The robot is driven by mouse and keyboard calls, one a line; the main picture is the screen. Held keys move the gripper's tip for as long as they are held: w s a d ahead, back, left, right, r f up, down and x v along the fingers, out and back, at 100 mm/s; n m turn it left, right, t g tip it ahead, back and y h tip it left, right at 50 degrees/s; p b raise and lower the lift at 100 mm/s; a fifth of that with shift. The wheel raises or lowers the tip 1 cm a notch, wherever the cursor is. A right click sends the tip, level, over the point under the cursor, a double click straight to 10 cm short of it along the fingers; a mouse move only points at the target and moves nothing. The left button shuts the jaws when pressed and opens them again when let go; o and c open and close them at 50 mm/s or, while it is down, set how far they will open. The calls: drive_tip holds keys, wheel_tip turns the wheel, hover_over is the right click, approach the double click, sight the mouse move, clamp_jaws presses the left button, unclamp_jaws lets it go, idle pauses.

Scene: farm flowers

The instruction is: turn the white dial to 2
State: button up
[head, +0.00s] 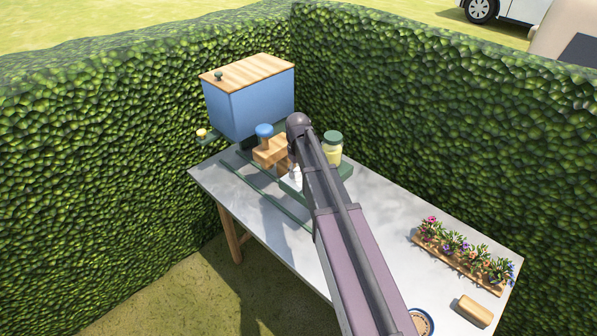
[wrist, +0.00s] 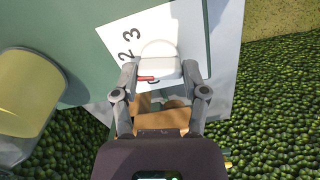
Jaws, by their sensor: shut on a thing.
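The white dial (wrist: 160,66) shows in the wrist view on a white card (wrist: 189,22) with black digits. A 2 and a 3 are readable to the upper left of the dial. Another mark below it is mostly hidden. A red pointer mark (wrist: 147,78) lies on the dial's near side, toward the left, below the 2 and 3. My gripper (wrist: 159,76) has a finger on each side of the dial and is shut on it. In the head view my arm hides the gripper and the dial; only a bit of white (head: 292,173) shows beside the arm.
A jar with a green lid (head: 333,148) stands close right of my arm. A wooden block (head: 268,153) and a blue-capped jar (head: 264,133) stand left. A blue box (head: 250,105) is behind. Flowers (head: 465,250) and bare grey table (head: 400,235) lie right.

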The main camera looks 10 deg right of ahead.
drive_tip(key=shift+m, duration=0.6)
drive_tip(key=o, duration=1.2)
drive_tip(key=shift+c, duration=0.2)
drive_tip(key=shift+n, duration=0.4)
